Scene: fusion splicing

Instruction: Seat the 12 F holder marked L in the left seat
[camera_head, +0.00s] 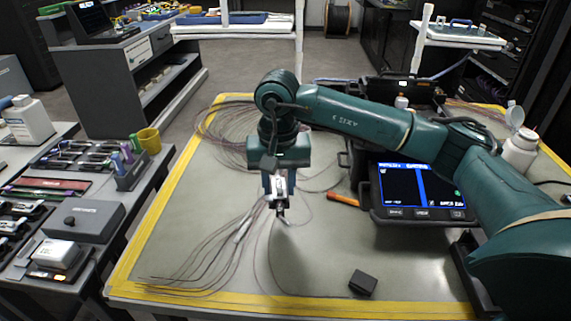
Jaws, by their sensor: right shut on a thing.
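My right gripper (281,207) points down over the middle of the mat, its arm reaching in from the right. It is shut on a small, mostly hidden piece that looks like the 12 F holder, with thin fibres running up to it from the lower left. No L mark is readable. The fusion splicer (376,207) stands right of the gripper, its lit screen (408,186) facing me. My arm crosses in front of its upper part, and I cannot make out the left seat. The gripper is apart from the splicer. My left gripper is not in view.
The yellow-edged mat (330,262) is largely clear in front. A black block (362,283) lies near its front edge, and an orange-handled tool (344,199) beside the splicer. Loose fibre coils (222,130) lie behind left. A white bottle (519,150) stands at right.

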